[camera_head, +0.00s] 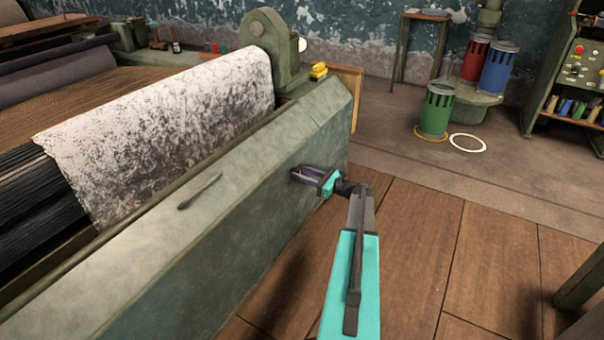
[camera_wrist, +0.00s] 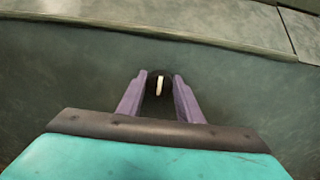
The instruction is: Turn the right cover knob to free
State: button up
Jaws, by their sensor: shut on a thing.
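The right cover knob (camera_wrist: 158,86) shows in the wrist view as a small dark round piece with a pale, nearly upright bar on it. It sits on the grey-green machine side. My gripper (camera_wrist: 159,80) has its two purple fingers on either side of the knob and is shut on it. In the head view my gripper (camera_head: 297,174) is against the front face of the long green machine beam (camera_head: 235,165), near its right end. The knob is hidden behind the fingers there.
A slim dark piece (camera_head: 200,190) lies on the beam's sloped top. A speckled white cloth (camera_head: 165,120) drapes over the machine behind. A small yellow block (camera_head: 318,70) sits at the far end. A green canister (camera_head: 436,110) stands on the floor to the right. Wooden floor right of the beam is clear.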

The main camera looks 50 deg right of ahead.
jog(key=shift+d+h, duration=0.1)
jog(key=shift+h, duration=0.2)
jog(key=shift+n, duration=0.3)
jog(key=shift+s+n, duration=0.1)
jog(key=shift+n, duration=0.4)
jog(key=shift+s+f+n+b, duration=0.15)
jog(key=shift+n+b, duration=1.9)
jog(key=shift+n, duration=1.95)
jog(key=shift+w+f+n+b, duration=0.15)
jog(key=shift+n+b, duration=1.85)
jog(key=shift+n, duration=2)
jog(key=shift+s, duration=0.1)
